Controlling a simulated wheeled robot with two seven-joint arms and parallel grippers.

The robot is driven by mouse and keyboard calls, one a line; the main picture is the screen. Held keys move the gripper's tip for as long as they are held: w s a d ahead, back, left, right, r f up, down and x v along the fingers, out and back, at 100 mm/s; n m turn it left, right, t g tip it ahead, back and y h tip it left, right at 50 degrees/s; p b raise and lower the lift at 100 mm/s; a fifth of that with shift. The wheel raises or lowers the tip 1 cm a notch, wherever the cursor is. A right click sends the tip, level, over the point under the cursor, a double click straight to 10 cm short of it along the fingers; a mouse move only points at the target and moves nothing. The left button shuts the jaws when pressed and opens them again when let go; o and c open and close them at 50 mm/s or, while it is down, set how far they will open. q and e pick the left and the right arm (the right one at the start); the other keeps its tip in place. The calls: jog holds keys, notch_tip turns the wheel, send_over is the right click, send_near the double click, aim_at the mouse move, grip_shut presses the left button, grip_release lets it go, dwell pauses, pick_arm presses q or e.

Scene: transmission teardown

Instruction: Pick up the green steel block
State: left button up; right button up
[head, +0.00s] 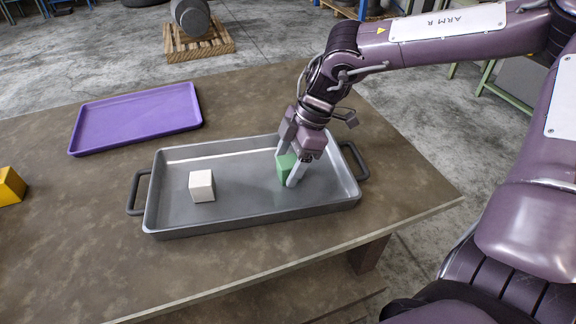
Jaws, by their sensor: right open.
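The green steel block (284,170) sits in the right part of a grey metal tray (240,210) on the table. My right gripper (289,168) points down over the block, with its open fingers on either side of it. The fingers and wrist hide part of the block, and I cannot tell whether they touch it. My left gripper is not in view.
A white block (202,186) lies in the left part of the grey tray. A purple tray (136,117) lies at the back left, and a yellow block (10,187) is at the far left. The brown table (330,240) is bare in front of the tray.

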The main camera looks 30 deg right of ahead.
grip_shut()
jog(key=shift+w, duration=0.1)
dwell(0.4)
